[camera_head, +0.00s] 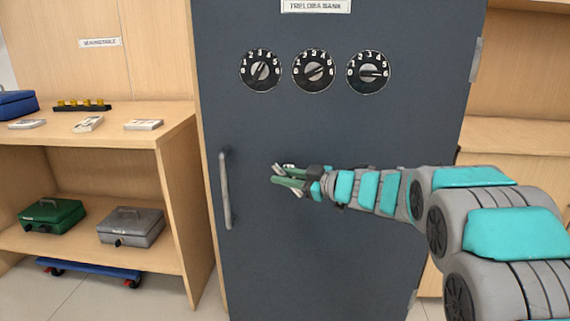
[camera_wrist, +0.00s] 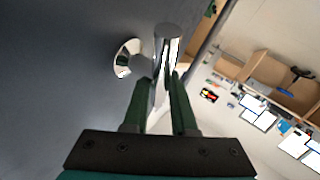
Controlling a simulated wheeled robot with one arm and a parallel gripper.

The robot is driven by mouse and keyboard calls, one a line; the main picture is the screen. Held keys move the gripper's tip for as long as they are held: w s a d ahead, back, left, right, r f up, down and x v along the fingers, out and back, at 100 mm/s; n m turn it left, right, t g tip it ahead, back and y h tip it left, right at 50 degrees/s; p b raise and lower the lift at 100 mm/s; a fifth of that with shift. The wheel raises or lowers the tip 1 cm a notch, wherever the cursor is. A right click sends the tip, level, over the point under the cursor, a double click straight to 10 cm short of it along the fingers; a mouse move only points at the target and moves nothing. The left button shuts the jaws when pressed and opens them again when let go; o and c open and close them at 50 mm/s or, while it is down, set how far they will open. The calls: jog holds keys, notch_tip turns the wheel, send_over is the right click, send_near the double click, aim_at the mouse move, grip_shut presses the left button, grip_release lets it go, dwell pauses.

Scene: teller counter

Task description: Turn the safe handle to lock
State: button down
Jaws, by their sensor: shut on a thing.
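The dark grey safe (camera_head: 320,130) stands upright in the middle of the head view with its door face towards me. My gripper (camera_head: 281,176) reaches in from the right and is at the door front, right of the long vertical pull bar (camera_head: 226,190). In the wrist view, a shiny metal handle (camera_wrist: 168,45) with a round base (camera_wrist: 127,58) on the door sits between the two green fingers of my gripper (camera_wrist: 159,84). The fingers are shut on it. In the head view the handle is mostly hidden by the gripper.
Three black dials (camera_head: 313,71) sit on the door above my gripper. A wooden shelf unit (camera_head: 110,140) at left holds a green cash box (camera_head: 52,215) and a grey cash box (camera_head: 131,228). A blue dolly (camera_head: 88,270) is on the floor beneath.

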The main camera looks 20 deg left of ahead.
jog(key=r+h+p, duration=0.1)
jog(key=p, duration=0.2)
jog(key=shift+n, duration=0.3)
jog(key=h+p, duration=0.1)
jog(key=p, duration=0.2)
jog(key=shift+f+n+h, duration=0.3)
jog(key=shift+n+h, duration=0.1)
jog(key=shift+a+f+n+h+p, duration=0.1)
jog(key=shift+f+n+h+p, duration=0.35)
jog(key=shift+h, duration=0.75)
jog(key=shift+f+n+h, duration=0.15)
jog(key=shift+n+h, duration=0.15)
jog(key=shift+h, duration=0.6)
jog(key=shift+f+n+h, duration=0.15)
jog(key=shift+n+h, duration=0.1)
jog(key=shift+h, duration=0.65)
jog(key=shift+a, duration=0.1)
jog(key=shift+s, duration=0.1)
jog(key=c, duration=0.7)
grip_release()
jog(key=shift+c, duration=0.2)
jog(key=shift+r, duration=0.1)
